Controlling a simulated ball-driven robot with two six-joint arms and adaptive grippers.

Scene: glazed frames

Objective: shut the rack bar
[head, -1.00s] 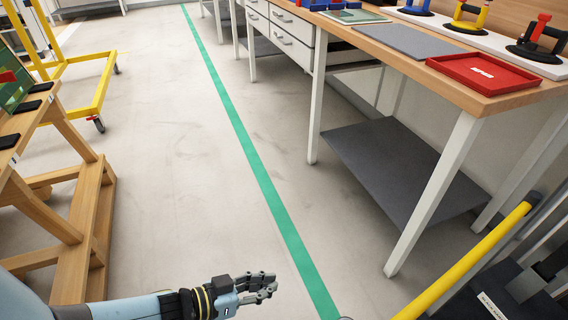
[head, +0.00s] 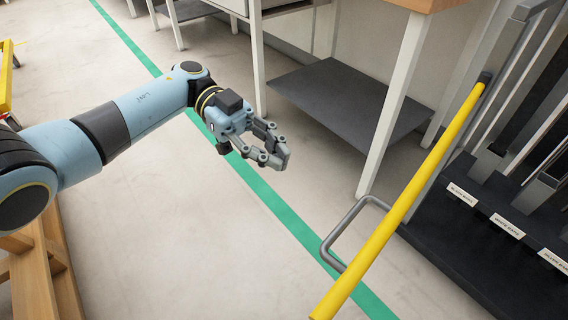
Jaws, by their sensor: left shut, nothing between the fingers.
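The yellow rack bar (head: 408,196) runs diagonally up to the right in the head view, in front of the dark rack (head: 475,235). A grey bent handle (head: 334,236) sticks out from its left side. The bar's upper end meets a dark fitting on a grey post. Its lower end is near the bottom edge. My left gripper (head: 279,160) is shut and empty, above the floor to the upper left of the handle, apart from it. My right gripper is not in view.
A workbench with white legs (head: 397,105) and a grey lower shelf (head: 335,100) stands behind the bar. A wooden stand (head: 38,270) is at lower left. Clear floor with a green line (head: 262,192) lies between.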

